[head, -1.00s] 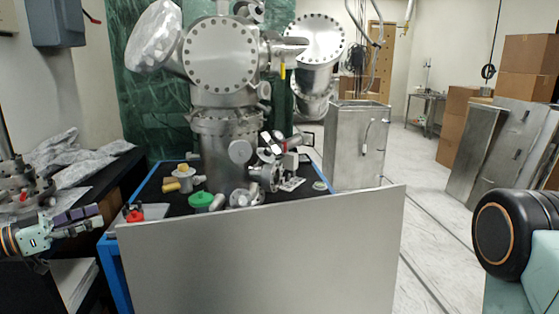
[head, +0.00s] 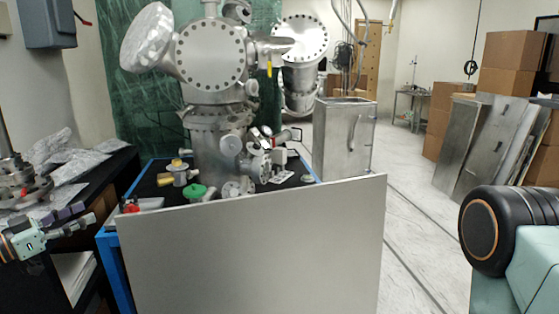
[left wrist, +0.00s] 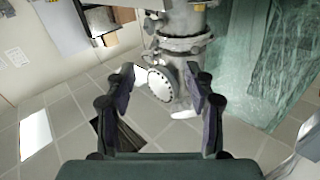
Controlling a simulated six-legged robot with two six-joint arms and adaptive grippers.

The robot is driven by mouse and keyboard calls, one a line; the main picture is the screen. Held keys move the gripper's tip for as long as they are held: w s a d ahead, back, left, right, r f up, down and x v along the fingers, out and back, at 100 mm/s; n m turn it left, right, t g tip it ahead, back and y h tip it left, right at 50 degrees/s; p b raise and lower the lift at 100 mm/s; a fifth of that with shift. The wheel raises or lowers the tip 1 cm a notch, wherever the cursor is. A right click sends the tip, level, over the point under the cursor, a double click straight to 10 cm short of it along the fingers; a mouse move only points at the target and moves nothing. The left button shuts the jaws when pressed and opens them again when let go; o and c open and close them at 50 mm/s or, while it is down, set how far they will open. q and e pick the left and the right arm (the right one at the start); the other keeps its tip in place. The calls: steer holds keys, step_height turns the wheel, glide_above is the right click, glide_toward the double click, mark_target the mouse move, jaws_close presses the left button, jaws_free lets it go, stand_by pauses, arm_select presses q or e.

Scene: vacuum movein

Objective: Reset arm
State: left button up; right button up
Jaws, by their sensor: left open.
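My left gripper (head: 86,214) is at the left side of the head view, over the edge of the dark bench and left of the grey panel. Its two dark fingers point right and hold nothing. In the left wrist view the fingers (left wrist: 158,74) stand apart, with only empty air between them. Beyond them that view shows a steel vacuum column (left wrist: 184,45) and a tiled floor. My right gripper is out of view; a black and teal part of my right arm shows at the right edge.
A large grey panel (head: 250,250) stands in front of a blue-framed table (head: 115,270) carrying a steel vacuum chamber (head: 212,55). A dark bench (head: 100,190) is at left. A metal box (head: 345,140), leaning panels (head: 490,150) and cardboard boxes (head: 515,50) stand at right. The floor between is clear.

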arm_select(q)
steer(key=w+d+f+n+y, duration=0.1)
steer(key=d+f+n+y, duration=0.55)
steer(key=d+f, duration=0.5)
steer(key=s+d+f+n+g+y, duration=0.1)
steer(key=s+d+f+g, duration=0.1)
steer(key=s+d+f, duration=0.3)
steer(key=s+d+f+n+g+y, duration=0.1)
steer(key=s+d+f+n+g, duration=0.2)
steer(key=f, duration=0.4)
steer(key=s+d+f+g, duration=0.2)
steer(key=s+g, duration=0.1)
steer(key=s, duration=0.8)
steer(key=s+d+f+m+g+y, duration=0.1)
steer(key=s+d+f+g, duration=0.2)
steer(key=s, duration=0.9)
steer(key=s+d+f+m+g, duration=0.1)
steer(key=s+d+f+g, duration=0.1)
steer(key=s, duration=1)
steer(key=shift+d+f+g, duration=0.3)
steer(key=shift+d+g, duration=0.4)
steer(key=shift+g, duration=0.5)
steer(key=shift+s+m, duration=0.1)
steer(key=shift+m, duration=0.15)
steer(key=shift+y, duration=0.25)
